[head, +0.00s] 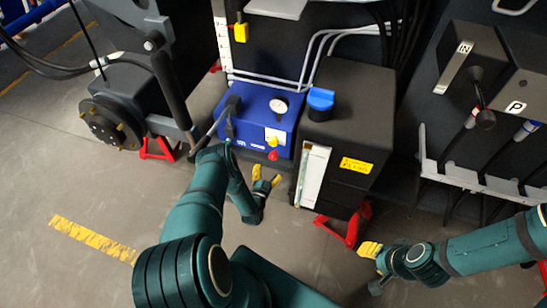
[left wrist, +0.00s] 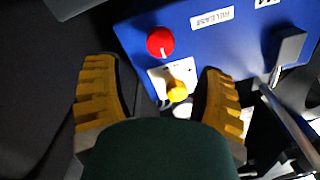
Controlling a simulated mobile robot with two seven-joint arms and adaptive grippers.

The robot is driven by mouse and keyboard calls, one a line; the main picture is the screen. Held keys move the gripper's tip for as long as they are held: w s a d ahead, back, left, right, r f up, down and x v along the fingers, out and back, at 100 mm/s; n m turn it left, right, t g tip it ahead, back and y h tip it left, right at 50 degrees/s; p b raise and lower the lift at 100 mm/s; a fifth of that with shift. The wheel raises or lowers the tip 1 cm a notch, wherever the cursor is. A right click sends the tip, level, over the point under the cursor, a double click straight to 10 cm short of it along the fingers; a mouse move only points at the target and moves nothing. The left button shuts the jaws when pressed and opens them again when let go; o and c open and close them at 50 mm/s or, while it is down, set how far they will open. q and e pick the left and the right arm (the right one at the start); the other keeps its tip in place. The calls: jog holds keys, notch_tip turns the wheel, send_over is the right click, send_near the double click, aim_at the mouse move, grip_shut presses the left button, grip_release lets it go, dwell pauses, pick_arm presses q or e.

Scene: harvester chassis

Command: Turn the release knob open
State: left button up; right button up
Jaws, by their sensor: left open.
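A blue box (head: 262,112) carries a gauge, a red knob (head: 273,155) and a yellow knob (head: 272,141) on its front. In the left wrist view the red knob (left wrist: 160,42) has a white pointer mark, and a label reading RELEASE (left wrist: 212,18) is beside it. The yellow knob (left wrist: 178,92) sits on a white plate. I cannot tell for certain which knob the label names. My left gripper (head: 266,177) is open and empty just below and in front of the knobs. Its two yellow fingers (left wrist: 158,66) stand apart on either side of them, not visibly touching.
A black tank with a blue cap (head: 320,99) stands right of the blue box. A lever (head: 213,124) is at the box's left. Red stands (head: 346,228) are on the floor. My right gripper (head: 371,250) is low at the right, away from the box.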

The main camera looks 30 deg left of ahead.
aim_at(273, 158)
pick_arm(q)
jog(key=b+x, duration=0.2)
jog(key=x, duration=0.6)
jog(key=shift+w+a, duration=0.15)
grip_shut()
